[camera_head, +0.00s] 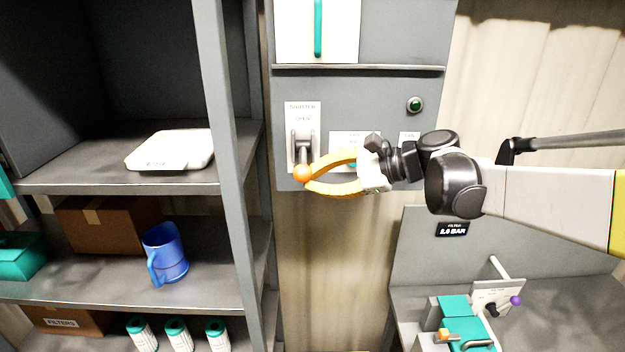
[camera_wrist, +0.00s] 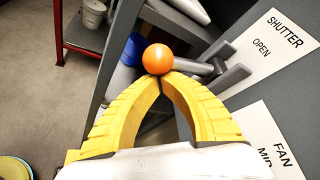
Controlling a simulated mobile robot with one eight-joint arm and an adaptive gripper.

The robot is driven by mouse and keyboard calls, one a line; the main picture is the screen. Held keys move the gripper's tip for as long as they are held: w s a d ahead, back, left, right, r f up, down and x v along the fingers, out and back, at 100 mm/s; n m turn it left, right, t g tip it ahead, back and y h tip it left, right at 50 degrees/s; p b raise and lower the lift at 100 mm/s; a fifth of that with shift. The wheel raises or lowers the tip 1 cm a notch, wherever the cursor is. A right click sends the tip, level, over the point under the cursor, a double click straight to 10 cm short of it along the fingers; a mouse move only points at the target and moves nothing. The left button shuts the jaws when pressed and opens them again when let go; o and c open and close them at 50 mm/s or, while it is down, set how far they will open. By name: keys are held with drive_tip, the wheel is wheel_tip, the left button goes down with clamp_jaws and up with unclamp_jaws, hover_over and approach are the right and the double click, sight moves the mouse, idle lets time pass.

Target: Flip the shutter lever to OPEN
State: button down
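The shutter lever has an orange ball knob (camera_head: 303,173) and a dark grey fork mount on a white plate (camera_head: 297,109) marked SHUTTER, with OPEN printed above the mount. The lever hangs down and outward, its knob below the mount. My gripper (camera_head: 311,179) comes in from the right, its yellow fingers curving together at the knob. In the wrist view the ball (camera_wrist: 157,59) sits right at the fingertips (camera_wrist: 161,77), which meet and look shut against it rather than around it. Exact contact is hard to tell.
A FAN plate (camera_wrist: 262,140) sits beside the shutter plate, partly behind my wrist. A green button (camera_head: 415,105) is above right. Left is a shelf with a white box (camera_head: 171,150), blue jug (camera_head: 165,254) and cardboard box (camera_head: 105,225). A lower bench (camera_head: 585,300) stands right.

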wheel_tip(320, 180, up, 6)
drive_tip(key=m+g+p, duration=0.1)
drive_tip(key=m+g, duration=0.2)
drive_tip(key=shift+s+r+m+h, duration=0.15)
drive_tip(key=shift+s+m+h, duration=0.15)
drive_tip(key=shift+s+m, duration=0.15)
drive_tip(key=shift+r, duration=0.1)
idle(0.5)
wheel_tip(320, 180, down, 5)
drive_tip(key=b, duration=0.3)
drive_tip(key=w+v, duration=0.1)
drive_tip(key=v, duration=1)
drive_tip(key=shift+w+r+b, duration=0.2)
drive_tip(key=shift+r+b, duration=0.1)
drive_tip(key=shift+b, duration=0.1)
drive_tip(key=shift+a, duration=0.1)
